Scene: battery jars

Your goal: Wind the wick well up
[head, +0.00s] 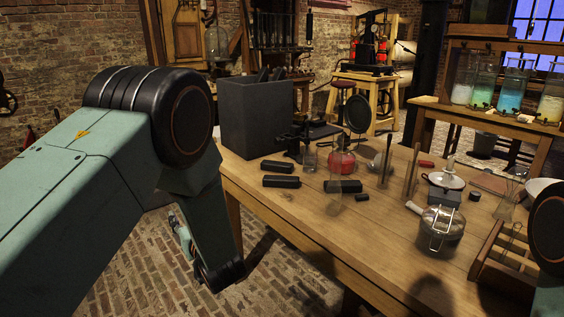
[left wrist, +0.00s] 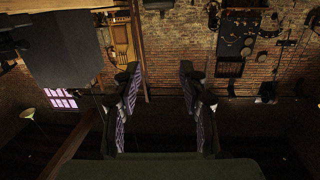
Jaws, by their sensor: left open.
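A small lamp with a red base (head: 342,160) stands on the wooden table, towards its back; I take it to be the lamp with the wick. The wick and any winding knob are too small to make out. My left arm hangs beside the table's left edge in the head view, and its gripper cannot be made out there. In the left wrist view my left gripper (left wrist: 160,85) is open with nothing between its fingers, facing the brick wall and far from the lamp. Only a link of my right arm shows at the right edge; its gripper is out of view.
The wooden table (head: 300,207) carries a dark grey box (head: 256,118), several black blocks (head: 281,181), a clamped glass jar (head: 441,229) and a wooden rack (head: 505,262). Thin upright rods (head: 412,170) stand right of the lamp.

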